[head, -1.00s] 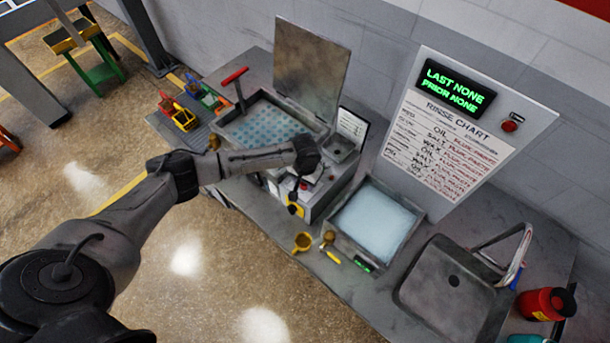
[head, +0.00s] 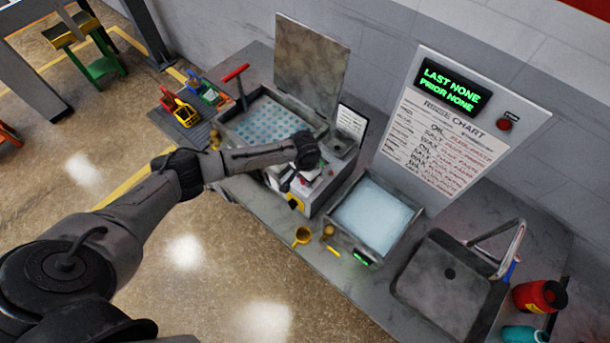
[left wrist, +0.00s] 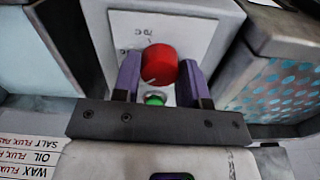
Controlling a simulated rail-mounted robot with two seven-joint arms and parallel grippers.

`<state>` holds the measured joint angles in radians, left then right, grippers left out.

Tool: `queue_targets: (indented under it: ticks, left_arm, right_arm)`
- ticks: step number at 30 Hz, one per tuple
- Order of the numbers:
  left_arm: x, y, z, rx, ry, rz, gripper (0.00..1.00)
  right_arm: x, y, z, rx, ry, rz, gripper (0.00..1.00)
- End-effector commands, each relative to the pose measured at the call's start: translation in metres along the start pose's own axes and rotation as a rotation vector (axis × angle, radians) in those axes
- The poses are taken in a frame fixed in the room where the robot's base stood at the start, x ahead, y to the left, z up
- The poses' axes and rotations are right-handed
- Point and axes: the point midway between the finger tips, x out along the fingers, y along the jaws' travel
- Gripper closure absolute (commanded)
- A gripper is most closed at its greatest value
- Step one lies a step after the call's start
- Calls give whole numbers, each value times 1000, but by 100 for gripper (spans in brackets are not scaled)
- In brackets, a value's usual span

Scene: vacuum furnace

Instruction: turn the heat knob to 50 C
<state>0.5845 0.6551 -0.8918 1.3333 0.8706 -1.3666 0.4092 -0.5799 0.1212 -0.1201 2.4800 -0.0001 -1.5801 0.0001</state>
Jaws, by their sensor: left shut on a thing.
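The red round heat knob (left wrist: 159,65) sits on a pale dial panel (left wrist: 190,30) in the left wrist view. A short pale mark shows on its lower left edge. A printed label reading about 70 C is beside it, and other dial labels are hidden or too small to read. My left gripper (left wrist: 160,80) has its two purple fingers on either side of the knob and is shut on it. A green button (left wrist: 155,99) shows just below the knob, between the fingers. In the head view my left wrist hangs over the control box (head: 317,203) and largely hides the knob. My right gripper is not in view.
A bath with a raised lid (head: 311,60) stands behind the control box, and a pale-blue bath (head: 372,215) to its right. Further right are a sink (head: 445,285) and red container (head: 540,297). A rinse chart board (head: 440,130) stands behind. Yellow scoops (head: 302,236) lie at the front edge.

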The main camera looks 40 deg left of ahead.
Motion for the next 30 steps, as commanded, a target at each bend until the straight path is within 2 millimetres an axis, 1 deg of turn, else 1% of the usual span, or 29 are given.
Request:
queue_targets:
  ticks: [3,4,11,18,22,26,30]
  left_arm:
    - [0,0,0,0,1,0,84]
    - [0,0,0,0,1,0,58]
    - [0,0,0,-1,1,0,36]
    - [-1,0,0,-1,1,0,35]
    - [-8,0,-1,-1,2,0,35]
    - [-26,0,-1,1,4,0,35]
    - [-54,0,-1,1,5,0,35]
  right_arm:
    - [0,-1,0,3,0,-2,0]
    - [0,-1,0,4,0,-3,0]
    - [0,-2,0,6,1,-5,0]
    - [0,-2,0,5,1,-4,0]
    - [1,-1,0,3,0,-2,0]
    - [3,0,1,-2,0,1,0]
    - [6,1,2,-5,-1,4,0]
